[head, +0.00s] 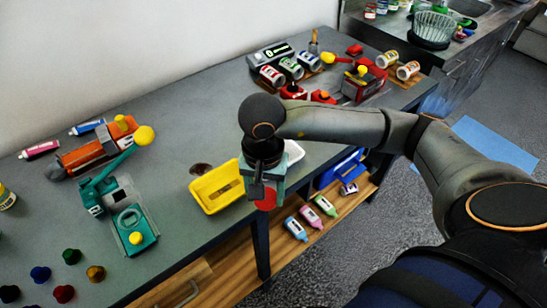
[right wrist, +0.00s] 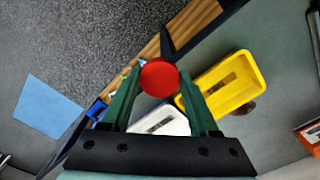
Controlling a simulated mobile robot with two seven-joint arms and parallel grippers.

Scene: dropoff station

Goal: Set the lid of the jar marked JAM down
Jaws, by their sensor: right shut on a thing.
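My right gripper (head: 266,188) is shut on a round red lid (head: 267,201) and holds it near the table's front edge. In the right wrist view the red lid (right wrist: 159,77) sits between the tips of the two green fingers (right wrist: 160,88). Which jar the lid belongs to cannot be read from it. Several jars lie on their sides at the back of the table, such as one with a red label (head: 271,75) and one on the right (head: 408,70); I cannot read their labels. My left gripper is not in view.
A yellow tray (head: 207,203) stands left of my right gripper, and a white tray (head: 294,152) is partly hidden behind it. Teal (head: 117,200) and orange (head: 85,158) devices stand on the left. The table's middle (head: 205,120) is clear.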

